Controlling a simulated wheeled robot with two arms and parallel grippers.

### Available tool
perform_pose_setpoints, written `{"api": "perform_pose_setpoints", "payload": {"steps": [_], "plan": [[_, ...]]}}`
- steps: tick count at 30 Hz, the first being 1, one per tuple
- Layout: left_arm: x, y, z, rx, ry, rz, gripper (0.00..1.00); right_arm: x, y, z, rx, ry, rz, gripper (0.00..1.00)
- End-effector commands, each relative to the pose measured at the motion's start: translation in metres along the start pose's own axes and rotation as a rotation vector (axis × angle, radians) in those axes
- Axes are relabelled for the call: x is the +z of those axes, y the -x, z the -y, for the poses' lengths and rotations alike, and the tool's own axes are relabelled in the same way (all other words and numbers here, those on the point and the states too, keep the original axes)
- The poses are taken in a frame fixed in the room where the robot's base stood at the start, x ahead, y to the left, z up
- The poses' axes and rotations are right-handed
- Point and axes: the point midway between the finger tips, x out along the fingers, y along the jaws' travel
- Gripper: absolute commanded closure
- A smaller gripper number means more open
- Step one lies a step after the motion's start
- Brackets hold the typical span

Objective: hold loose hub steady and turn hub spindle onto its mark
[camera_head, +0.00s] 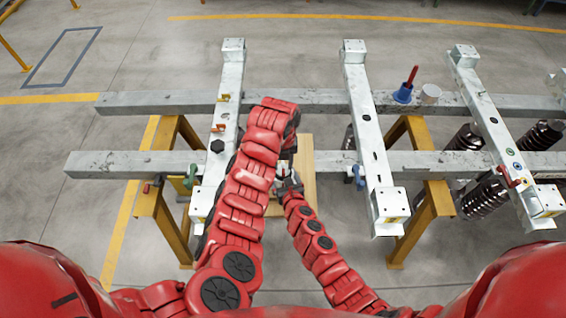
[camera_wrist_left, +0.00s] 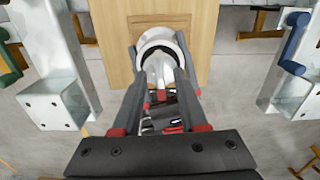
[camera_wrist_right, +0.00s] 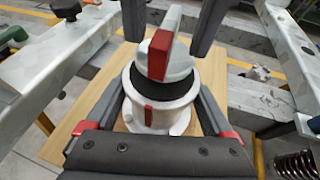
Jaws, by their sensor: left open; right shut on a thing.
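The hub (camera_wrist_right: 160,112) is a pale round body with a black collar, upright on a wooden board. Its spindle (camera_wrist_right: 181,60) is a pale grip-shaped top with a red bar. A red mark (camera_wrist_right: 148,115) sits on the body below; the bar leans and stands slightly right of it. My right gripper (camera_wrist_right: 160,96) is shut on the hub's body, one finger each side. My left gripper (camera_wrist_left: 160,50) is open, its fingers either side of the spindle with gaps in the right wrist view. In the head view the hub is mostly hidden by my arms.
The wooden board (camera_head: 306,160) lies between two pale steel crossbars (camera_head: 230,75) and (camera_head: 355,75), which rest on long grey beams (camera_head: 120,162) over yellow stands (camera_head: 168,215). Dark springs (camera_head: 484,196) are further right.

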Motion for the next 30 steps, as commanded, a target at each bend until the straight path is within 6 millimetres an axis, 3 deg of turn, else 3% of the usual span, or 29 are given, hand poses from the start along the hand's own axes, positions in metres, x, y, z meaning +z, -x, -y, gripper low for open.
{"api": "perform_pose_setpoints", "payload": {"steps": [7, 15, 30], "plan": [[0.0001, -0.001, 0.0001, 0.0, 0.0, 0.0, 0.57, -0.0009, 0.0001, 0.0003, -0.001, 0.0, -0.002, 1.0], [0.0, -0.0009, 0.0001, 0.0, -0.001, 0.0, 1.0, -0.0009, 0.0001, 0.0003, -0.001, 0.0, -0.002, 1.0], [0.0004, -0.0007, 0.0003, -0.002, -0.054, 0.001, 1.0, -0.0007, 0.0001, 0.0004, -0.001, 0.0, -0.001, 1.0]]}}
